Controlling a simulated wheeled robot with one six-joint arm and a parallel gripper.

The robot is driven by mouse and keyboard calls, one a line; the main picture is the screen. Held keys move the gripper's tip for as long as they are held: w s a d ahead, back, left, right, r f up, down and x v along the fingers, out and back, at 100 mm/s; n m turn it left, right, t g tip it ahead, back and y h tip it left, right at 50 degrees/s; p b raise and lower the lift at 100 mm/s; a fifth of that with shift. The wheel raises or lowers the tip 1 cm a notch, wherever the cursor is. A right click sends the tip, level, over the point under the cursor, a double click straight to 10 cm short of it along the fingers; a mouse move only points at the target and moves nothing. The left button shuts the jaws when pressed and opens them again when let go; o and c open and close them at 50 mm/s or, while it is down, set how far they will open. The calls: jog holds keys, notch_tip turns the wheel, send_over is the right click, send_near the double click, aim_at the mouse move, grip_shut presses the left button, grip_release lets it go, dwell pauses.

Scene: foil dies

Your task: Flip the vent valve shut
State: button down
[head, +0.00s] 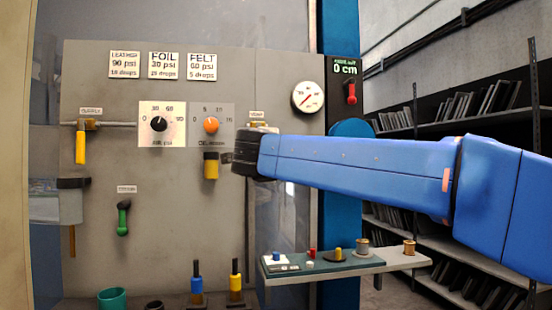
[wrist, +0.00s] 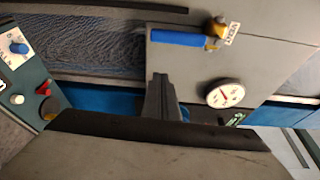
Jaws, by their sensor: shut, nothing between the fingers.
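The vent valve shows in the wrist view as a brass body (wrist: 215,28) with a blue lever (wrist: 178,38). The lever points left in that picture, away from the VENT label (wrist: 232,34). In the head view only a bit of brass (head: 258,126) shows under the label; my arm hides the lever. My gripper (wrist: 162,82) is shut and empty in the wrist view. Its dark fingertips are below the lever in that picture and look apart from it. In the head view my arm's dark end covers the fingers.
A round gauge (wrist: 225,94) is right of my fingers in the wrist view. In the head view, a yellow supply lever (head: 81,147) hangs at left and two dials (head: 158,124) sit left of my arm. A shelf (head: 340,267) with small items is below the arm.

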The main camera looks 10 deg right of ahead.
jog(key=shift+v, duration=1.9)
jog(key=s+d+f+n+g+y, duration=0.1)
jog(key=s+f+n+y, duration=0.35)
jog(key=f+n, duration=0.3)
jog(key=s+f+n+g+y, duration=0.1)
jog(key=s+f+n+y, duration=0.2)
jog(key=s+f+n, duration=0.4)
jog(key=s+d+f+n+g+y, duration=0.1)
jog(key=s+f+n+g+y, duration=0.2)
jog(key=f+n, duration=0.45)
jog(key=s+d+f+g+h, duration=0.1)
jog(key=s+d+f+g, duration=0.1)
jog(key=s+d+f, duration=0.2)
jog(key=s+d+f+g+h, duration=0.2)
jog(key=s+d+f, duration=0.2)
jog(key=s+f, duration=0.6)
jog(key=s+d+f+g+h, duration=0.1)
jog(key=s+d+f+g, duration=0.2)
jog(key=s+f, duration=0.4)
notch_tip(320, 180, down, 7)
jog(key=shift+d+h, duration=0.35)
jog(key=shift+d, duration=0.5)
